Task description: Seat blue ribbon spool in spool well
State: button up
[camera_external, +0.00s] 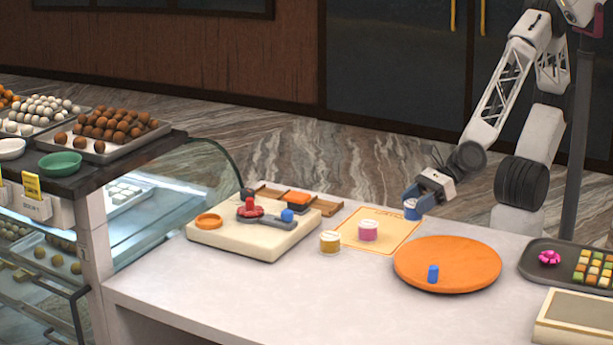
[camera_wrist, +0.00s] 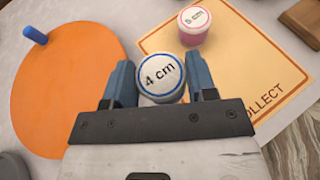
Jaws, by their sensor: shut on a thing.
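My gripper (camera_external: 418,197) is shut on the blue ribbon spool (camera_external: 412,212), held upright just above the far right part of the yellow mat. In the wrist view the spool (camera_wrist: 161,76) shows a white top with a blue rim and "4 cm", between the two blue-grey fingers (camera_wrist: 161,82). On the cream board (camera_external: 270,240) at left, an orange ring (camera_external: 208,220) looks like a round holder; I cannot tell whether it is the spool well. The board also carries a red knob (camera_external: 249,208), a dark lever and a blue block (camera_external: 287,215).
A pink spool (camera_external: 368,231) stands on the yellow mat (camera_external: 395,241). A yellow spool (camera_external: 329,242) stands by its near left edge. An orange disc (camera_external: 465,262) carries a blue peg (camera_external: 433,273). A dark sweets tray (camera_external: 540,262) lies right. The front counter is clear.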

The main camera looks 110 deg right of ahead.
jog(key=shift+w+r, duration=0.1)
jog(key=shift+w, duration=0.1)
jog(key=shift+w+r, duration=0.5)
jog(key=shift+w, duration=0.2)
jog(key=w+d+r+m+h, duration=0.2)
jog(key=w+r+m+h, duration=0.25)
jog(key=w, duration=0.75)
jog(key=w+d+r+m+h, duration=0.1)
jog(key=w+r+m+h, duration=0.4)
jog(key=w, duration=0.7)
jog(key=w+d+f+m+g+h, duration=0.1)
jog(key=w+d+g, duration=0.1)
jog(key=w, duration=0.5)
jog(key=w+d+f+m+g+h, duration=0.1)
jog(key=w+d, duration=0.3)
jog(key=w, duration=0.4)
jog(key=w+d+f+m+g+h, duration=0.2)
jog(key=w+m+g+h, duration=0.1)
jog(key=w, duration=0.5)
jog(key=shift+d, duration=0.4)
jog(key=shift+f, duration=0.1)
jog(key=shift+f, duration=2.75)
